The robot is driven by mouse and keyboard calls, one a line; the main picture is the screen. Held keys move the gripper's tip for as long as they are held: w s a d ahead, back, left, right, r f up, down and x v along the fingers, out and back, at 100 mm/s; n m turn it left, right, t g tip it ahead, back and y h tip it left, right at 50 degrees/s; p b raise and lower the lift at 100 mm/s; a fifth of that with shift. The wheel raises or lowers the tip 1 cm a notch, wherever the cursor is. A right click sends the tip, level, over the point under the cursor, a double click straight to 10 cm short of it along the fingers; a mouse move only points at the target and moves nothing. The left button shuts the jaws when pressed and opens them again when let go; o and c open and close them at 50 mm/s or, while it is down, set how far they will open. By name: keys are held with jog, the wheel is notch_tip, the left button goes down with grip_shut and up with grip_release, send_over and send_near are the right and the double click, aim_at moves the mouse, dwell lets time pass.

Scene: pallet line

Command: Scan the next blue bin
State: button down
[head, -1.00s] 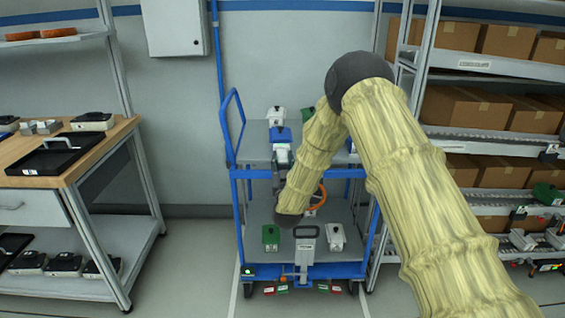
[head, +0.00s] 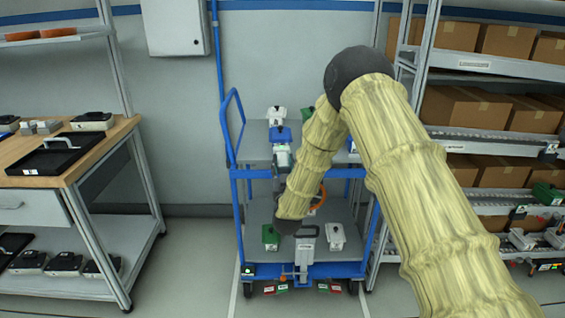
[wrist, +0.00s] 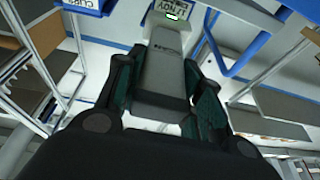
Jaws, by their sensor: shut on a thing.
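My gripper (wrist: 164,75) is shut on a grey handheld scanner (wrist: 167,62) in the wrist view. A small lit window shows near the scanner's far end. In the head view the scanner head (head: 283,157) shows just in front of a blue bin (head: 280,135) on the trolley's upper deck. My forearm hides most of the gripper there. In the wrist view a blue piece with a white label (wrist: 88,5) is cut off at the top edge. A white label also shows just beyond the scanner's tip. I cannot tell whether scanner and bin touch.
The blue trolley (head: 304,271) also carries a white bin (head: 276,114), with a green bin (head: 270,236) and another white bin (head: 336,236) lower down. A workbench (head: 105,150) stands left. A rack with cartons (head: 465,107) stands right. Open floor lies between bench and trolley.

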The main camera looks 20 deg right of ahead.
aim_at(284, 168)
jog(key=shift+s+a, duration=0.2)
jog(key=shift+s, duration=0.7)
jog(key=shift+s+a, duration=0.25)
jog(key=shift+s, duration=0.6)
jog(key=shift+s+a, duration=0.2)
jog(key=shift+s, duration=0.7)
